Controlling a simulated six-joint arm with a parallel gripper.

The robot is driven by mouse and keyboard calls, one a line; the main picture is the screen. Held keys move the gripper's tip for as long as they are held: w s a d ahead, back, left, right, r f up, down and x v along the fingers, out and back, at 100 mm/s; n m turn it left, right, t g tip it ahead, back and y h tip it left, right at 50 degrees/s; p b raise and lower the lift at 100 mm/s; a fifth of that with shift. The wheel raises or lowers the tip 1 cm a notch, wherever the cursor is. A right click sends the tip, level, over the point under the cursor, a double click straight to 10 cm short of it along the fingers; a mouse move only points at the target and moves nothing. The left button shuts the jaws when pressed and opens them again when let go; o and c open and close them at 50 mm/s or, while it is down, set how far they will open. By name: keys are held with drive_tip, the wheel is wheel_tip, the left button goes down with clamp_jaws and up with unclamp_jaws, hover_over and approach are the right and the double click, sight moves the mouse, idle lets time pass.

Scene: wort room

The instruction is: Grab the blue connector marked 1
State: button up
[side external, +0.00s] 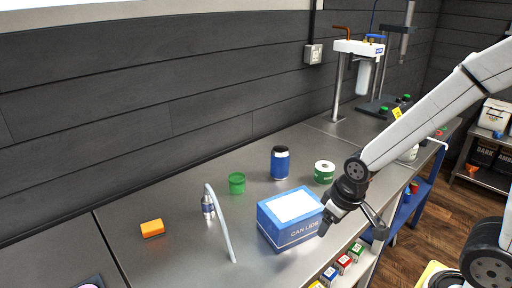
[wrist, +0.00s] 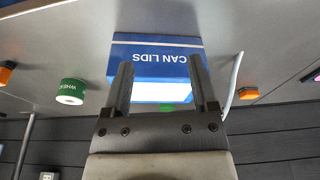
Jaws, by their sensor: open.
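A white filter unit (side external: 359,47) stands on a post at the back right in the side view. A small blue piece (side external: 375,37) sits on its top, beside a copper-coloured pipe; it may be the blue connector, but no number is legible on it. I cannot make out a connector marked 1 in the wrist view. My gripper (side external: 326,226) points down at the right end of a blue CAN LIDS box (side external: 290,238). In the wrist view my gripper (wrist: 160,66) is open, its two fingers spread in front of the box (wrist: 124,56), with nothing visibly held.
A blue canister (side external: 280,163), a green-labelled roll (side external: 324,172), a green cup (side external: 237,183), a bottle with a pale tube (side external: 222,228) and an orange block (side external: 152,229) stand on the steel bench. Small coloured boxes (side external: 343,265) lie along the front. The bench's left part is mostly clear.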

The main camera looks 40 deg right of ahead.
sight(209, 193)
drive_tip(key=shift+r, duration=0.15)
drive_tip(key=w+d+r+t+h, duration=0.1)
drive_tip(key=w+d+r+t, duration=0.25)
drive_tip(key=w+r, duration=0.55)
drive_tip(key=w+a+n+t+y, duration=0.2)
drive_tip(key=w+n+t+y, duration=0.15)
drive_tip(key=w, duration=0.65)
drive_tip(key=w+a+n+t+y, duration=0.2)
drive_tip(key=w+a+n+y, duration=0.15)
drive_tip(key=w, duration=0.65)
drive_tip(key=w+a+f+n+g+y, duration=0.1)
drive_tip(key=a+f+n+g+y, duration=0.4)
drive_tip(key=f, duration=0.7)
drive_tip(key=shift+w+a+f+y, duration=0.2)
drive_tip(key=shift+a+f+y, duration=0.05)
drive_tip(key=shift+a+y, duration=0.15)
drive_tip(key=shift+a, duration=0.1)
